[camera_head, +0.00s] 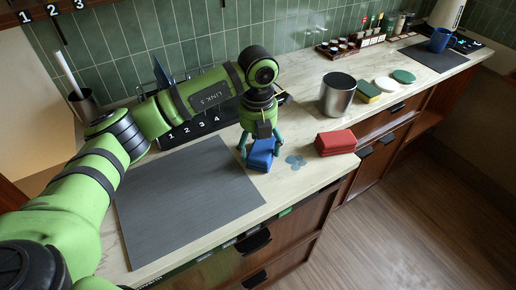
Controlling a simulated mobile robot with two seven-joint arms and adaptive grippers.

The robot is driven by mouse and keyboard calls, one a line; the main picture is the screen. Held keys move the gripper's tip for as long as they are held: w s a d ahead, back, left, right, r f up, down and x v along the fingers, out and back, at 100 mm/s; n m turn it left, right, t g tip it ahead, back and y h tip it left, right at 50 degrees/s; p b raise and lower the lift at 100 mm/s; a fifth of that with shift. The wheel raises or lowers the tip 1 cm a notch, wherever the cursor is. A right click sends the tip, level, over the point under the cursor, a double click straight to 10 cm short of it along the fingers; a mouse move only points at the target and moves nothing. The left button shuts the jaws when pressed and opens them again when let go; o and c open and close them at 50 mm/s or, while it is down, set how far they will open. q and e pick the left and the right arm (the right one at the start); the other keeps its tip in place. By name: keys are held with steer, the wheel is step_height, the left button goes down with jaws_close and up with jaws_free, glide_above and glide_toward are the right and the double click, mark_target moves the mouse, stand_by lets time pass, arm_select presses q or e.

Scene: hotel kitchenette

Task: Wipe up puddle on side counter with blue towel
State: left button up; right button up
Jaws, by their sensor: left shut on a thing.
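A blue folded towel (260,160) is on or just above the counter near its front edge. My left gripper (259,150) points down over it with its fingers shut on it. A small blue puddle (296,161) lies on the pale side counter (215,137) just right of the towel, with a narrow gap visible between them. A red folded towel (336,143) lies right of the puddle. My right gripper is not in view.
A dark grey mat (185,205) covers the left front counter. A metal canister (338,94) stands behind the red towel. A sponge (367,92) and round discs (385,83) lie farther right. A spice rack (350,42) stands along the tiled wall.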

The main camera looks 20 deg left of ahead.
arm_select(q)
steer(key=shift+w+d, duration=0.8)
steer(key=shift+w, duration=0.2)
steer(key=shift+w+d+f+b, duration=0.1)
steer(key=shift+w+d+b, duration=0.55)
steer(key=shift+w+d, duration=0.8)
steer(key=shift+w, duration=0.2)
steer(key=shift+w+d, duration=0.45)
steer(key=shift+w, duration=0.25)
steer(key=shift+w+a+b, duration=0.45)
steer(key=shift+w+a, duration=0.1)
steer(key=shift+a, duration=0.25)
steer(key=shift+s+a+p, duration=0.3)
steer(key=shift+s+a, duration=0.6)
steer(key=shift+s, duration=0.15)
steer(key=shift+s+a, duration=1)
steer(key=shift+s, duration=0.3)
steer(key=shift+s+a, duration=1)
steer(key=shift+s, duration=0.25)
steer(key=shift+d, duration=0.1)
steer(key=shift+r+p, duration=0.25)
steer(key=shift+p, duration=0.05)
